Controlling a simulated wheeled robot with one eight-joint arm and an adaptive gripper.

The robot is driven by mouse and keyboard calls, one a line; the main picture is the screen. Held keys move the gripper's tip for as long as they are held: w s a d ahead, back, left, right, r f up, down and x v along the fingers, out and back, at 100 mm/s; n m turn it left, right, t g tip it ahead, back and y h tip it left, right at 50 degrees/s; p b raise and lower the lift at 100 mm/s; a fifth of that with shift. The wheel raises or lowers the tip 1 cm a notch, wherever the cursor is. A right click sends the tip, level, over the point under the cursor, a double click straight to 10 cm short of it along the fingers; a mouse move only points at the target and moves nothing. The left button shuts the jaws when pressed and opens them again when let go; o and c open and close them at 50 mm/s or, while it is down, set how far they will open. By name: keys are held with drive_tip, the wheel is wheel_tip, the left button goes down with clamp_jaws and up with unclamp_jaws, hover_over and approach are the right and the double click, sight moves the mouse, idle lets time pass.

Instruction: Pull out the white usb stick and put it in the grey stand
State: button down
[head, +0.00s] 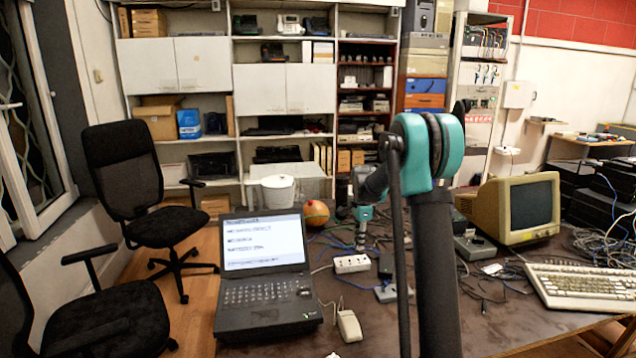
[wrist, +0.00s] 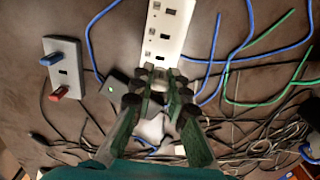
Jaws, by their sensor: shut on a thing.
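My gripper (wrist: 157,79) points down over the table, its fingers closed on a small pale thing, taken as the white usb stick. The stick is mostly hidden between the fingertips and hard to tell from the white socket strip (wrist: 172,28) just beyond them. In the head view my gripper (head: 361,243) is just behind the strip (head: 352,263). The grey stand (wrist: 70,103) lies to the left in the wrist view. It holds a blue stick (wrist: 57,59) and a red stick (wrist: 60,93), with a dark slot between them. The stand (head: 392,293) looks small in the head view.
A small black box (wrist: 118,88) with a green light lies between stand and gripper. Blue, green and black cables spread around. A laptop (head: 264,270), a mouse (head: 349,325), a beige monitor (head: 520,208) and a keyboard (head: 585,285) stand on the table. Its front middle is fairly clear.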

drive_tip(key=shift+r, duration=0.55)
drive_tip(key=shift+r, duration=0.15)
drive_tip(key=shift+r, duration=1.85)
drive_tip(key=s+d+f, duration=0.2)
drive_tip(key=s+d, duration=0.3)
drive_tip(key=s, duration=0.3)
drive_tip(key=s+d+f, duration=0.3)
drive_tip(key=s+d, duration=0.2)
drive_tip(key=s, duration=0.2)
drive_tip(key=shift+s+a+f, duration=0.1)
drive_tip(key=shift+f, duration=1.05)
drive_tip(key=shift+s+f, duration=0.1)
drive_tip(key=shift+f, duration=1)
drive_tip(key=shift+f, duration=0.75)
